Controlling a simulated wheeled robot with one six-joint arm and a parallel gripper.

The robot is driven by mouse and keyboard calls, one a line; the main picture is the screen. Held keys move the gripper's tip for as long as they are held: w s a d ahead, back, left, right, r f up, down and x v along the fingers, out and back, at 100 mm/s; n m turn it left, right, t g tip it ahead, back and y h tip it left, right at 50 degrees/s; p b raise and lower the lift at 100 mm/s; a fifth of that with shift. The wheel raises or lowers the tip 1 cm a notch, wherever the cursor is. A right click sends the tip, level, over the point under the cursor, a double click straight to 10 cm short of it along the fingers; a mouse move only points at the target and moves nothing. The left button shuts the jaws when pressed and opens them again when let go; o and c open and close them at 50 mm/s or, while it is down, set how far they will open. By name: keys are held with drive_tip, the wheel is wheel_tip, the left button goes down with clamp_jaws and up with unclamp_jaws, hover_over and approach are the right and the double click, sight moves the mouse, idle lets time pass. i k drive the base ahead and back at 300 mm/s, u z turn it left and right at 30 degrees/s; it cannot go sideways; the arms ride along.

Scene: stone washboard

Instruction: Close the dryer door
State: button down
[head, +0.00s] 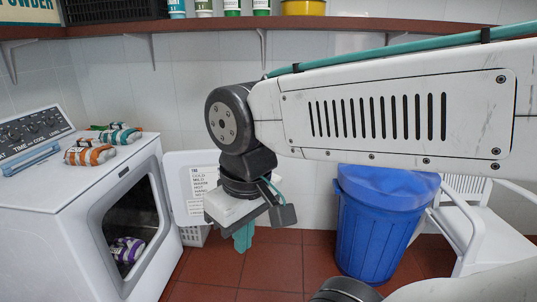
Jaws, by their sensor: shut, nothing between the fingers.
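The white dryer (90,215) stands at the left, with its dark front opening (130,215) facing right. The dryer door (180,175) is open, swung out to the right of the opening; it is a white panel with a printed label. My gripper (243,238) has teal fingers, shut and empty, pointing down. It overlaps the door's right part in the head view and hides its right edge. I cannot tell whether it touches the door. A purple and white package (127,250) lies inside the dryer.
Orange (89,152) and teal (120,135) packages lie on the dryer top. A white basket (194,236) is on the tiled floor below the door. A blue bin (375,235) and a white chair (475,220) stand at the right. A shelf (350,25) runs above.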

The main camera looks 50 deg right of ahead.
sight(189, 176)
drive_tip(key=z, duration=0.6)
drive_tip(key=i, duration=0.4)
drive_tip(key=z, duration=0.6)
drive_tip(key=i, duration=1.3)
drive_tip(key=u, duration=0.7)
drive_tip(key=i, duration=0.45)
drive_tip(key=u, duration=0.35)
